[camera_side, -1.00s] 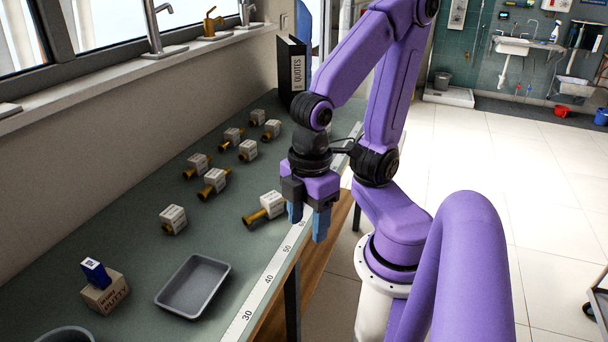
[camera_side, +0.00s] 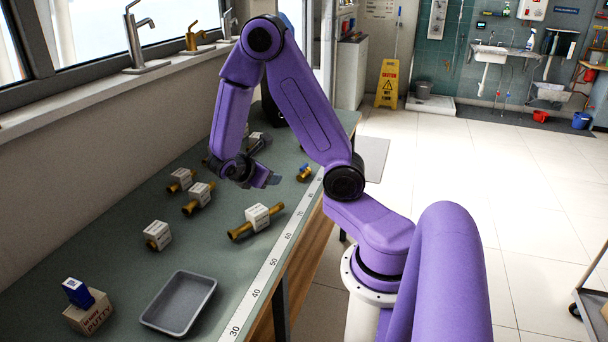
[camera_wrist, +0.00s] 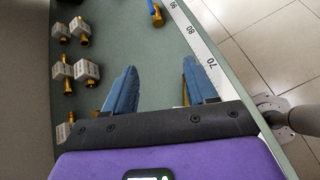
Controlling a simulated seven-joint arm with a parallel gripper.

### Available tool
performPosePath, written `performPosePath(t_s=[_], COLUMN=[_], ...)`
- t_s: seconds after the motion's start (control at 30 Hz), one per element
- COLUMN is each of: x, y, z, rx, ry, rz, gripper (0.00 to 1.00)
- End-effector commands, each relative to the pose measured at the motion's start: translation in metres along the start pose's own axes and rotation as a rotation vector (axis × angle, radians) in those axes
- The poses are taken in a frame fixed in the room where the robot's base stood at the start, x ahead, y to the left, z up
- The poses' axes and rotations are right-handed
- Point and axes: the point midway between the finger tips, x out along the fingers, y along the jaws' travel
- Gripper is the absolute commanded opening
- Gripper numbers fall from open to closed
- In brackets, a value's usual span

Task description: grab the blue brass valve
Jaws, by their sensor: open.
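The blue brass valve (camera_side: 305,172), a small brass fitting with a blue handle, lies on the bench near its right edge. It also shows at the top of the wrist view (camera_wrist: 156,14), partly cut off by the frame. My gripper (camera_side: 272,162) is above the bench to the left of the valve, apart from it. In the wrist view my gripper's blue fingers (camera_wrist: 160,72) are spread wide with nothing held between them. The valve is beyond the fingertips.
Several brass fittings with white boxes stand on the bench, one (camera_side: 257,217) nearest its ruler edge (camera_side: 262,280). A grey tray (camera_side: 150,323) and a putty box (camera_side: 90,312) are at the front. The bench around the valve looks clear.

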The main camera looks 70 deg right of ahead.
Motion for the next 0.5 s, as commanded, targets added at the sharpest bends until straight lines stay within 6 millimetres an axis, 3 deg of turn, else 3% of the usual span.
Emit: performPosePath(t_s=[0.1, 0.3, 0.5], x=[0.035, 0.085, 0.111], y=[0.008, 0.012, 0.010], z=[0.008, 0.017, 0.019], rx=[-0.076, -0.203, -0.272], ry=[-0.090, -0.177, -0.204], rz=[-0.013, -0.026, -0.031], gripper=[0.56, 0.56, 0.56])
